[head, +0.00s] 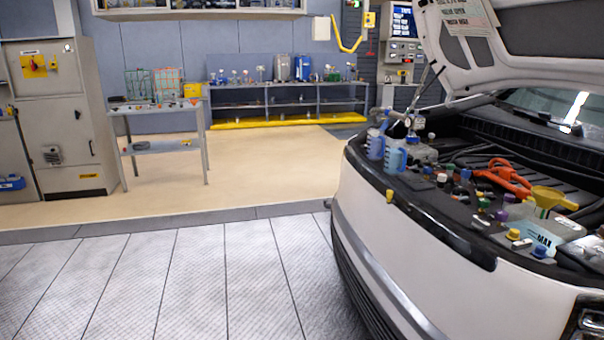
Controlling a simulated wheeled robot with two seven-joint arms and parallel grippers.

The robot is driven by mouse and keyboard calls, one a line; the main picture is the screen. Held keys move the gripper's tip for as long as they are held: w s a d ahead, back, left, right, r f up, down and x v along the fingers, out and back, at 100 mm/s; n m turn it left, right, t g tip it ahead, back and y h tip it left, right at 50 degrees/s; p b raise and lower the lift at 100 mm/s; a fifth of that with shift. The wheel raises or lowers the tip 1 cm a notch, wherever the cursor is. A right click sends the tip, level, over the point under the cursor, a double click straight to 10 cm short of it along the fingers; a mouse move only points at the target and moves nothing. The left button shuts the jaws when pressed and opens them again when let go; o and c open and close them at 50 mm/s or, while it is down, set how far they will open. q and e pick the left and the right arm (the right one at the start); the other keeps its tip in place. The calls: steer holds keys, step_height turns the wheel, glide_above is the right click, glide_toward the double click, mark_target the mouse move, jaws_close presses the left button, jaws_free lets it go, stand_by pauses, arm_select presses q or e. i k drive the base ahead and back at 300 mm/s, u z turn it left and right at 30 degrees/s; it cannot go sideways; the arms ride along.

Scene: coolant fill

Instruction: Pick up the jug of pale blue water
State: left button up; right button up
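A small jug with pale blue liquid (395,158) stands at the far front corner of the car's open engine bay. A second jug, of a deeper blue (375,145), stands just to its left. The two look close together, and I cannot tell whether they touch. A pressure tester with a round gauge (411,119) rises right behind the pale blue jug. Neither of my grippers shows in the head view.
The white car (430,260) fills the right side, its raised hood (470,45) above the jugs. The engine bay holds several coloured caps, an orange part (505,178), a yellow funnel (548,197) and a tank marked MAX (530,238). The grey floor (200,285) left of the car is clear.

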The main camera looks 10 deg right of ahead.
mark_target(395, 155)
steer(key=i, duration=3.2)
steer(key=z, duration=3.05)
